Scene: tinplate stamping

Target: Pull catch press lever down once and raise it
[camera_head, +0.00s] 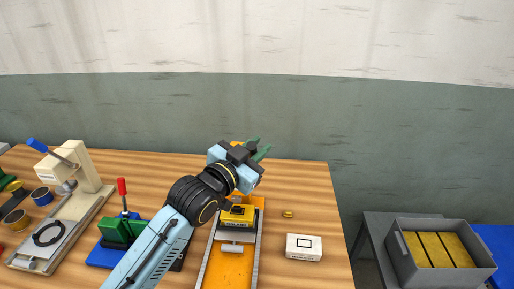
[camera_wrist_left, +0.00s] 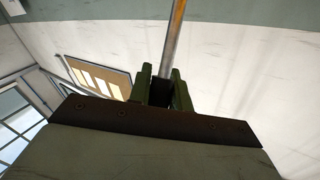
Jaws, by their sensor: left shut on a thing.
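My left gripper (camera_head: 260,148) is raised over the back of the middle press, its green fingertips pointing up and right. In the left wrist view its green fingers (camera_wrist_left: 163,90) are shut on a dark grip, and a grey-orange lever rod (camera_wrist_left: 173,40) runs up from between them. The middle press has an orange bed (camera_head: 230,268) and a yellow block (camera_head: 237,214) below my wrist. My arm and gripper hide most of its lever and upper part. I cannot read the press labels. My right gripper is not in view.
Left stand a green press (camera_head: 118,232) with a red-knobbed lever and a beige press (camera_head: 88,170) with a blue-handled lever. A white box (camera_head: 303,247) and a small brass piece (camera_head: 288,213) lie right. A grey crate (camera_head: 478,272) with yellow pieces stands beyond the table edge.

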